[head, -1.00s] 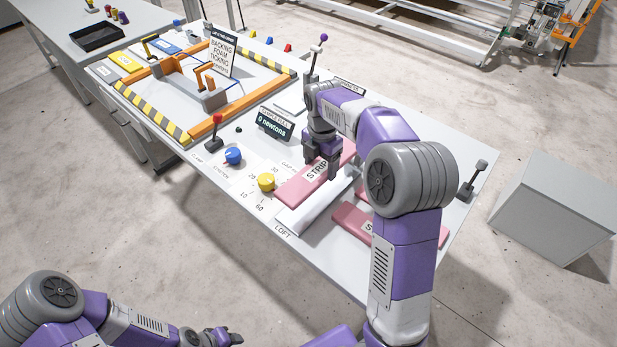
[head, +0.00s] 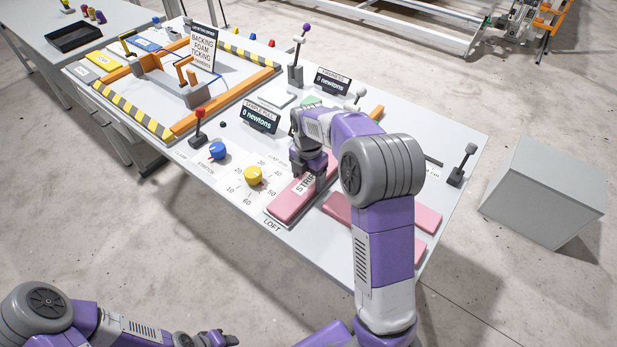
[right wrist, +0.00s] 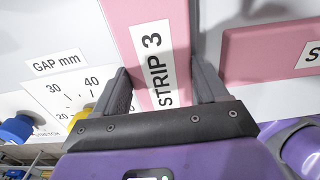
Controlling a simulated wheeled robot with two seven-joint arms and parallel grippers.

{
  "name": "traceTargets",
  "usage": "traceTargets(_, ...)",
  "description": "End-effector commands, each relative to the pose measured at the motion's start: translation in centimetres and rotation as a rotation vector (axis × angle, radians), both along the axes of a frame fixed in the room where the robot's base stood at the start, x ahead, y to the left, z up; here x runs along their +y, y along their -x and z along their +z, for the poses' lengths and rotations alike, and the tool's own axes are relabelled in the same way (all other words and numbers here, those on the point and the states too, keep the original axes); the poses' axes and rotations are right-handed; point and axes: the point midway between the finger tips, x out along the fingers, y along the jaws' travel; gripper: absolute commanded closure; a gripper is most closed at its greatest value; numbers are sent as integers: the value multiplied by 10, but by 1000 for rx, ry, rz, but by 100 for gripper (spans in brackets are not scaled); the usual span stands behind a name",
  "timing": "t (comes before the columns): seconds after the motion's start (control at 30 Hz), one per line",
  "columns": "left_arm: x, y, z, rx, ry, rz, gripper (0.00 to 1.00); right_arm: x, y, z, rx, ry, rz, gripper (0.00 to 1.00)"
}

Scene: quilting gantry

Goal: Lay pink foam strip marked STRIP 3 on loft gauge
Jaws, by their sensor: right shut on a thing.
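The pink foam strip marked STRIP 3 (head: 290,202) is held between the fingers of my right gripper (head: 320,178). In the right wrist view, the strip (right wrist: 120,18) and its white label lie between the two fingers (right wrist: 163,88). The strip runs lengthwise over the loft gauge, beside the LOFT label (head: 272,225), and hides most of the gauge. I cannot tell whether the strip touches it or hovers just above. My left gripper (head: 218,339) is low in the head view, away from the table; its jaw state is unclear.
More pink foam (head: 425,217) lies just right of the gauge; a labelled piece shows in the right wrist view (right wrist: 265,52). A yellow knob (head: 253,175) and blue knob (head: 217,150) stand to the left. Displays (head: 260,117) and a purple-topped lever (head: 297,60) stand behind.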

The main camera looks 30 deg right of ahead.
Motion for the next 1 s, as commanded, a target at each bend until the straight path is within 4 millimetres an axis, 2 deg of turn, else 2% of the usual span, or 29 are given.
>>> traceTargets(0.13, 0, 0, -2, 0, 0, 0, 57, 0, 0, -4, 1, 0, -1, 60)
traceTargets(0.17, 0, 0, -2, 0, 0, 0, 57, 0, 0, -4, 1, 0, -1, 26)
traceTargets(0.3, 0, 0, -1, 0, 0, 0, 57, 0, 0, -3, 1, 0, -1, 4)
traceTargets(0.33, 0, 0, -1, 0, 0, 0, 57, 0, 0, -3, 1, 0, -1, 2)
traceTargets(0.67, 0, 0, 1, 0, 0, 0, 57, 0, 0, 1, 0, 1, 0, 2)
traceTargets(0.77, 0, 0, 5, 0, 0, 0, 57, 0, 0, 13, -1, 0, 0, 2)
traceTargets(1.0, 0, 0, 21, 0, 0, 0, 57, -1, 0, 66, -3, 0, -1, 2)
